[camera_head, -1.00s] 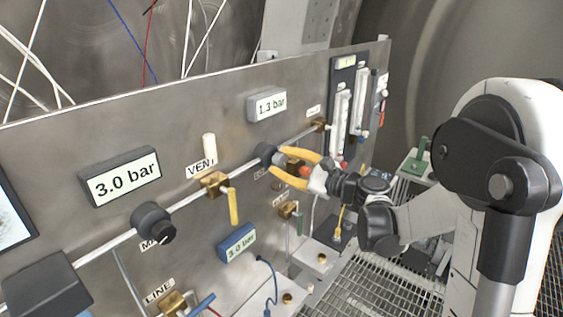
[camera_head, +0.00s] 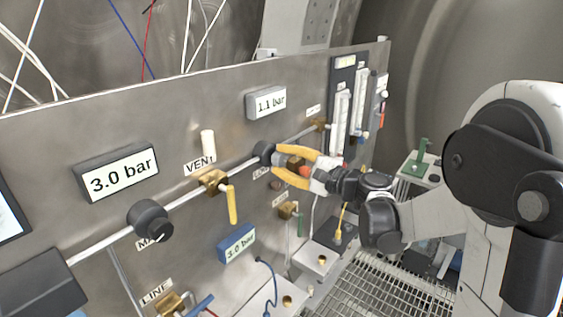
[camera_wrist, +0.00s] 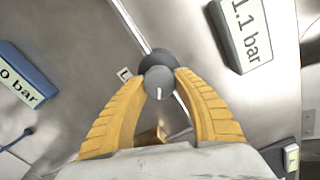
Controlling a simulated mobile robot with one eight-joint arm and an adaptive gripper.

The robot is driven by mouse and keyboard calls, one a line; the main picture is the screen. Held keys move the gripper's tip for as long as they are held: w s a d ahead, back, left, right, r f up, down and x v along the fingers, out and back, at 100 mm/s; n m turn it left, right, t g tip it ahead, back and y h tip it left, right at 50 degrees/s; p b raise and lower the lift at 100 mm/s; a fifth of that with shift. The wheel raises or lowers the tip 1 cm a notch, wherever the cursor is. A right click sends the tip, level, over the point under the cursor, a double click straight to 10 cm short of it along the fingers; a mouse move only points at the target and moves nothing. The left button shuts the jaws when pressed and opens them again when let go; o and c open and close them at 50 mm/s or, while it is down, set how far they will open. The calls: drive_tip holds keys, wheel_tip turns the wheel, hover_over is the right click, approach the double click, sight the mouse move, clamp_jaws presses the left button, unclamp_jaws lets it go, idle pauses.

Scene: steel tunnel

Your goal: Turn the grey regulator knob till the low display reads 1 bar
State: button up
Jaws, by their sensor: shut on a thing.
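The grey regulator knob (camera_wrist: 159,82) sits on the pipe, with a white pointer line on its face. In the head view its dark body (camera_head: 264,152) shows left of my fingers. My gripper (camera_head: 273,158) has its two yellow fingers shut on the knob, one on each side, and they show closely in the wrist view (camera_wrist: 160,84). The low display (camera_head: 266,102), above the knob, reads 1.1 bar, and the wrist view also shows 1.1 bar on it (camera_wrist: 244,32).
Another display (camera_head: 117,173) at the left reads 3.0 bar, above a second dark knob (camera_head: 150,220). A brass valve with a yellow lever (camera_head: 233,205) hangs left of my gripper. A blue display (camera_head: 237,244) sits below. Flow tubes (camera_head: 342,122) stand at the right.

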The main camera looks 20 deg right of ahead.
idle(0.4)
drive_tip(key=o, duration=1.2)
drive_tip(key=shift+n, duration=0.3)
drive_tip(key=v, duration=1.2)
